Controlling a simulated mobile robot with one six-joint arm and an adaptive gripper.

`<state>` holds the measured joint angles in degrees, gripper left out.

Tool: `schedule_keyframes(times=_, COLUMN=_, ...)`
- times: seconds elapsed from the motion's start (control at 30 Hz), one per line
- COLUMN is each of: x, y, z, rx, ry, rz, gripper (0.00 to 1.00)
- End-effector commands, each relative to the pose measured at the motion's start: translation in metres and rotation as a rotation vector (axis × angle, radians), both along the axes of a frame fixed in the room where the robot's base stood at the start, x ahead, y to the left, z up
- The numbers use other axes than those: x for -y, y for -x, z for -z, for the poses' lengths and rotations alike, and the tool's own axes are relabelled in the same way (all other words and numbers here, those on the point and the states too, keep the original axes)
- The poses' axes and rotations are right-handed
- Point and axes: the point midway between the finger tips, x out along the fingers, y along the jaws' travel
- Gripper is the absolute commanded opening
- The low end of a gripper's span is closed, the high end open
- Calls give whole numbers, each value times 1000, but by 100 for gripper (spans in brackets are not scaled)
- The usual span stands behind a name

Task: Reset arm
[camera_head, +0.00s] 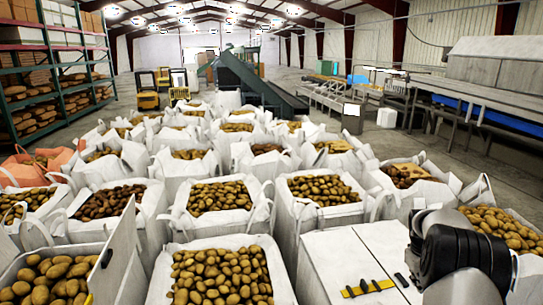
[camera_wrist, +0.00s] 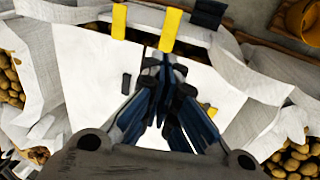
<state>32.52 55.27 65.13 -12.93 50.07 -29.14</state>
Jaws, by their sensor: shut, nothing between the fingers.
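My gripper (camera_wrist: 163,66) shows in the wrist view with its blue-and-black fingers brought together. It is shut and empty. It hangs over a white flat surface (camera_wrist: 88,85), with a gap I cannot measure. In the head view, grey and black links of my arm stand at the lower right, in front of a white flat-topped unit (camera_head: 335,262). My fingers cannot be made out in the head view.
White bags of potatoes (camera_head: 222,194) crowd the floor ahead and on both sides. A yellow strip (camera_head: 367,288) lies on the white unit. Shelving (camera_head: 60,68) stands at left, a conveyor (camera_head: 258,84) behind, and a long bench (camera_head: 480,95) at right.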

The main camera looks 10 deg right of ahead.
Motion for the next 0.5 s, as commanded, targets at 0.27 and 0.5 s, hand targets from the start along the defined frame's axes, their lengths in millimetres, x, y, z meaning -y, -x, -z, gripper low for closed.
schedule_keyframes(times=0.27, x=-120, y=15, z=-136, rx=108, ry=-24, rz=5, gripper=0)
schedule_keyframes(times=0.5, x=-221, y=78, z=-211, rx=194, ry=-66, rz=12, gripper=0)
